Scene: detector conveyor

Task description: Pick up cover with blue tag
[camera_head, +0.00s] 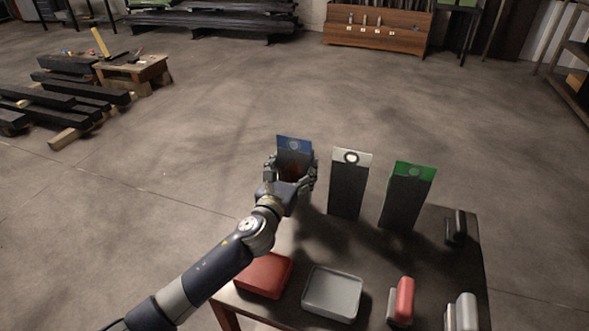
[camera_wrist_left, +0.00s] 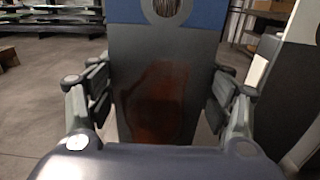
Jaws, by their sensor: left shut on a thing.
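The cover with the blue tag (camera_head: 294,145) stands upright at the left end of a row of three covers on the table. It is a dark panel with a blue top band and a round mark. My left gripper (camera_head: 292,173) is shut on its sides. In the left wrist view the cover (camera_wrist_left: 165,50) fills the middle, with a finger of my left gripper (camera_wrist_left: 160,105) on each side; a reddish patch shows on its dark face. Its lower part is hidden by my gripper and arm. My right gripper is not in view.
The cover with the white tag (camera_head: 347,185) and the cover with the green tag (camera_head: 407,197) stand to the right. A red tray (camera_head: 264,274), a grey tray (camera_head: 332,292) and several small red, grey and dark items are on the dark table (camera_head: 365,252). Open floor lies behind.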

